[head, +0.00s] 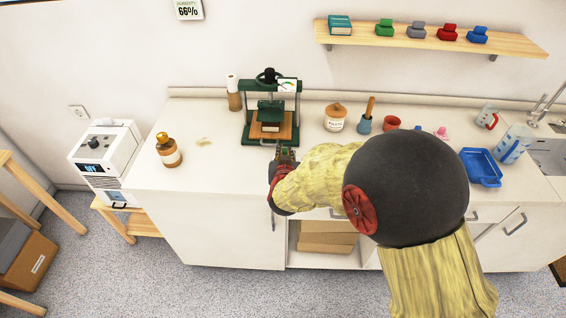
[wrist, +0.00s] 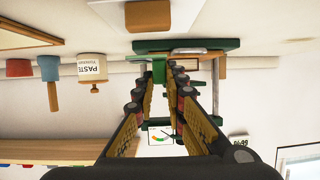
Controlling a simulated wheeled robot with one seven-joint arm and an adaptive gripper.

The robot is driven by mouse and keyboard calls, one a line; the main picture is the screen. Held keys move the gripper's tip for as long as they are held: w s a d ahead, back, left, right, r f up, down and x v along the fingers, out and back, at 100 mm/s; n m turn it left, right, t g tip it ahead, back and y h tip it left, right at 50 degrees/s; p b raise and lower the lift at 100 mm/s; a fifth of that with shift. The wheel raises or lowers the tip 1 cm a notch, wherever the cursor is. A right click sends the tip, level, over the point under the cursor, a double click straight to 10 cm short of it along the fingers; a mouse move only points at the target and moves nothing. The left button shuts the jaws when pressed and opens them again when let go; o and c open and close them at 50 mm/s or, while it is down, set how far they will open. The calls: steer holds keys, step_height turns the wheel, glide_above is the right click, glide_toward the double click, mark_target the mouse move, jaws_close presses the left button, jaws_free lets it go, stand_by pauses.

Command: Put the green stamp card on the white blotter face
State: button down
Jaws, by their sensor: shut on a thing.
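My gripper (head: 285,153) is in front of the green press, low over the counter. It is shut on a small green piece, the green stamp card (wrist: 159,72), which shows between the fingertips in the wrist view; little of it is visible. The green press (head: 246,122) stands on the counter, with a brown board on its bed. A small block with a pale top, apparently the white blotter face (head: 270,127), sits on that board under the raised plate. The card is apart from it, as far as I can tell.
An amber bottle (head: 169,151) stands left of the press. The paste jar (head: 334,119), a blue-based wooden-handled tool (head: 365,119) and a red cup (head: 391,122) stand to its right. A blue tray (head: 481,167) lies farther right. The counter between bottle and press is mostly clear.

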steer(key=shift+w+a+f, duration=0.1)
steer(key=shift+a+f, duration=0.1)
steer(key=shift+f, duration=0.15)
step_height(320, 180, down, 3)
steer(key=shift+w+a+f+b, duration=0.1)
steer(key=shift+f+b, duration=0.1)
steer(key=shift+b, duration=1)
steer(key=shift+r, duration=0.1)
steer(key=c, duration=2.3)
jaws_free()
steer(key=shift+f, duration=0.2)
steer(key=o, duration=0.5)
steer(key=shift+c, duration=0.2)
